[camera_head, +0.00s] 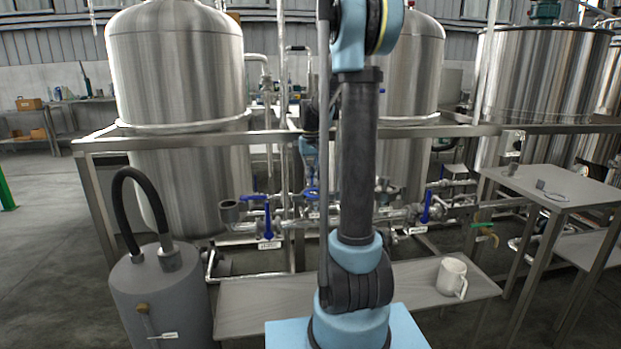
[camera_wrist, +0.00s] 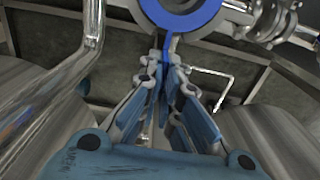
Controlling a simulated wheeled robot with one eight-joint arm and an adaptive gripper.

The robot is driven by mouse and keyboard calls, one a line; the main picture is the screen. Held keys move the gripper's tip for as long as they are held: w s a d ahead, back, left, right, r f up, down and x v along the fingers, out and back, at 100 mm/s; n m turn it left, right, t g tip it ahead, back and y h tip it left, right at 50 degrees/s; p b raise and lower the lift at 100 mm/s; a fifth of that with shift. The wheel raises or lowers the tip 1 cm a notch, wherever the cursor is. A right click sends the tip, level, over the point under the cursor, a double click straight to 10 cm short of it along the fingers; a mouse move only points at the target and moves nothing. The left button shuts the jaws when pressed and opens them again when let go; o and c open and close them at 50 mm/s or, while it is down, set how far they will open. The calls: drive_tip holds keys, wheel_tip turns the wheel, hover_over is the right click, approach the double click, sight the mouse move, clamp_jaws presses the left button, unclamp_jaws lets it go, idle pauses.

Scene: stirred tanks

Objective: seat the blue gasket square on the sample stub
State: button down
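The blue gasket (camera_wrist: 205,20) is a ring at the top edge of the wrist view, cut off by the frame, with a narrow tab pointing down. My gripper (camera_wrist: 166,62) is shut on this tab, and its fingertips meet just below the ring. A grey round surface, likely the sample stub (camera_wrist: 182,4), shows inside the ring. I cannot tell whether the gasket is around it or only in front of it. In the head view my arm stands across the middle and largely hides my gripper, so the gasket and stub are not clear there.
Metal pipework (camera_wrist: 268,20) lies right of the ring, and a pipe (camera_wrist: 92,45) runs on the left. In the head view, blue-handled valves (camera_head: 267,218) sit among pipes before steel tanks (camera_head: 178,70). A low bench (camera_head: 415,291) holds a white mug (camera_head: 451,277); a grey canister (camera_head: 160,300) stands left.

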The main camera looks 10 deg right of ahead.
drive_tip(key=shift+f, duration=0.8)
drive_tip(key=c, duration=1.7)
unclamp_jaws()
drive_tip(key=shift+r, duration=0.1)
wheel_tip(320, 180, up, 12)
drive_tip(key=shift+f, duration=0.1)
drive_tip(key=s+f, duration=0.6)
drive_tip(key=s, duration=0.5)
drive_tip(key=s+f+t, duration=0.1)
drive_tip(key=s+f, duration=0.5)
drive_tip(key=s, duration=0.6)
drive_tip(key=s+f+t, duration=0.1)
drive_tip(key=s+f, duration=0.6)
drive_tip(key=s, duration=0.4)
drive_tip(key=shift+s, duration=0.35)
